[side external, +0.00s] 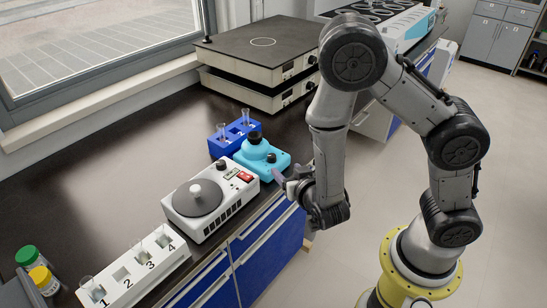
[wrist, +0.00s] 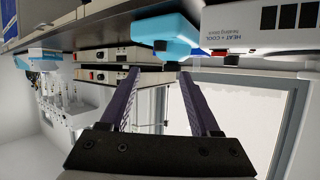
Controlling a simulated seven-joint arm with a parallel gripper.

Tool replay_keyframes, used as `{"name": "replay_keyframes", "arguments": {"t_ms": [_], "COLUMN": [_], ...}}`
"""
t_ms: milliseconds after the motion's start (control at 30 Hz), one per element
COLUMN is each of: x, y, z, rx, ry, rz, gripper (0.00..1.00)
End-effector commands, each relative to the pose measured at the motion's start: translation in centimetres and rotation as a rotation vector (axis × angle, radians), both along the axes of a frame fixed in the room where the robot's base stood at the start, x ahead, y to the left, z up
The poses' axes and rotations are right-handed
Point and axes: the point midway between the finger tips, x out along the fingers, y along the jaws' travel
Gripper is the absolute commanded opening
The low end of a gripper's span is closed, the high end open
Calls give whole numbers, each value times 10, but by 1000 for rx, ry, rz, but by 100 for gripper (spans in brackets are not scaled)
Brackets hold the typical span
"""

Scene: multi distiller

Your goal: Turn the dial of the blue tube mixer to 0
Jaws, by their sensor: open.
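The blue tube mixer (side external: 270,168) stands on the dark bench, with a black round top (side external: 255,138) and a black dial (side external: 271,158) on its front part. My gripper (side external: 279,176) is at the bench's front edge, just in front of the mixer, its fingers pointing toward it. In the wrist view the picture is turned over: the mixer (wrist: 170,32) is beyond the fingertips, with its dial (wrist: 160,46) showing. My gripper (wrist: 160,73) is open, with nothing between its fingers. The dial's markings are too small to read.
A white heating block (side external: 207,203) with a round plate stands to the left of the mixer. A dark blue tube rack (side external: 237,134) is behind it. A numbered white rack (side external: 135,269) is at the near left. Stacked flat devices (side external: 262,62) are at the back.

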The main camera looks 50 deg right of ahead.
Motion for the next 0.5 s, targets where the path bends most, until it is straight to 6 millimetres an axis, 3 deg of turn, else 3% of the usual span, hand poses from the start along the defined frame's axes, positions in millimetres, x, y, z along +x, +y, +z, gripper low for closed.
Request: {"name": "replay_keyframes", "arguments": {"t_ms": [500], "x": [71], "y": [-48], "z": [-35], "rx": [2], "ry": [-1], "rz": [-6], "gripper": [63]}}
